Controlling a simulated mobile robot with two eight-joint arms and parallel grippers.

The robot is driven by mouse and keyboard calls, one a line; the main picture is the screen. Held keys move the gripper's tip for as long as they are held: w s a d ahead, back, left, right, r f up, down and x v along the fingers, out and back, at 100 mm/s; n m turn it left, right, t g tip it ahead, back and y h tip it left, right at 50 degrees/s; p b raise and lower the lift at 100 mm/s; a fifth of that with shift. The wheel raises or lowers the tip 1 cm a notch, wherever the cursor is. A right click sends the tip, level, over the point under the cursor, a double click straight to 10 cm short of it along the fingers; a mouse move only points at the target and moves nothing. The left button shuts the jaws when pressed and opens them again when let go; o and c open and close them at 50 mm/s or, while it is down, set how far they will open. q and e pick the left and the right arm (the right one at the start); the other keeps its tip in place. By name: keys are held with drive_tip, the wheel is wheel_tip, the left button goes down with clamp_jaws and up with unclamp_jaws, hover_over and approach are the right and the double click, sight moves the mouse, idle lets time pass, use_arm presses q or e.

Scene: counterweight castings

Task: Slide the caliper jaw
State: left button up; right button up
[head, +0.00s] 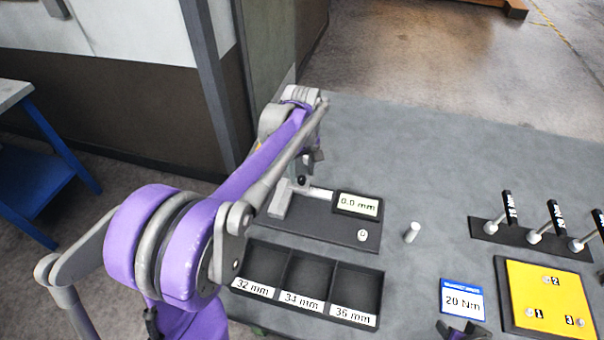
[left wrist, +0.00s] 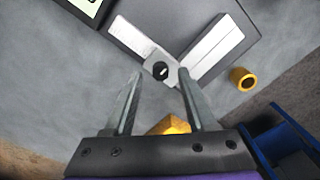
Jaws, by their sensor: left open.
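The caliper has a dark base plate (head: 325,225), a display (head: 357,204) reading 0.0 mm and a pale metal fixed jaw and beam. Its sliding jaw carries a black knob (head: 301,181), also seen in the left wrist view (left wrist: 160,69). My left gripper (head: 312,157) is open and empty over the caliper's far left end. In the left wrist view its fingertips (left wrist: 160,73) lie on either side of the knob in the picture; I cannot tell the height gap or any contact. A dark tip at the bottom edge (head: 464,330) appears to be my right gripper, mostly cut off.
A dark three-compartment tray (head: 310,263) labelled 32, 34 and 36 mm stands in front of the caliper. A small pale cylinder (head: 411,232), a 20 Nm card (head: 462,300), a yellow plate (head: 548,297) and a rack of wrenches (head: 530,240) are rightward. A yellow ring (left wrist: 242,78) lies beside the caliper.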

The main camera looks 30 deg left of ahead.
use_arm(q)
drive_tip(key=shift+f, duration=0.55)
clamp_jaws()
idle(1.1)
